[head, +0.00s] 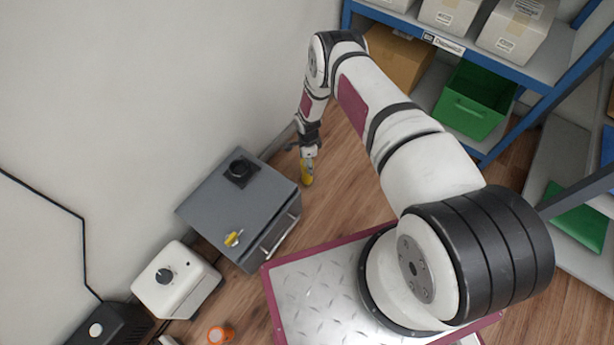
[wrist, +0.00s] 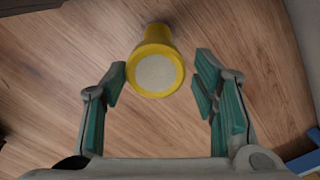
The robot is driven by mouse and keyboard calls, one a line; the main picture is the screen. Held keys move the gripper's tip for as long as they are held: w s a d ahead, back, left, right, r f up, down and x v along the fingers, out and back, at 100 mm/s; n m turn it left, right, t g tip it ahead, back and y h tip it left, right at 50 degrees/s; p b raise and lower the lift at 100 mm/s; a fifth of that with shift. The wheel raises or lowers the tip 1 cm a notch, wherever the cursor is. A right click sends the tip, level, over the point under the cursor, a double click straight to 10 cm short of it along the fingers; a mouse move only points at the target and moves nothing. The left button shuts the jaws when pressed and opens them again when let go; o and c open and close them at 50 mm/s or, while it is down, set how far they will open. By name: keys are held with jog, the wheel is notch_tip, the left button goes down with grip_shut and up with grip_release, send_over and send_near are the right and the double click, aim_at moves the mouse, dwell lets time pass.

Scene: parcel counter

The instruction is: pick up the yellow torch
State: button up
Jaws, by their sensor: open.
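The yellow torch (wrist: 155,62) lies or stands on the wood surface, with its round pale lens end facing the wrist camera. It also shows in the head view (head: 307,174), just beyond the grey box. My gripper (wrist: 160,80) is open, with one teal-padded finger on each side of the torch and a gap on both sides. In the head view my gripper (head: 308,155) points down right over the torch and partly hides it. I cannot tell how far the fingers reach down beside it.
A grey box (head: 215,205) with a black knob-like part and a small yellow item (head: 234,239) on top stands left of the torch. A white device (head: 176,281) and an orange roll (head: 219,335) are nearer. A blue shelf (head: 455,45) with a green bin (head: 473,103) stands right.

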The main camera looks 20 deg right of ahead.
aim_at(306, 178)
jog(key=f+b, duration=0.1)
jog(key=f, duration=0.2)
jog(key=f+b, duration=0.2)
jog(key=f, duration=0.2)
jog(key=shift+s+a+f, duration=0.15)
jog(key=shift+s+f, duration=0.05)
jog(key=shift+f, duration=0.1)
grip_shut()
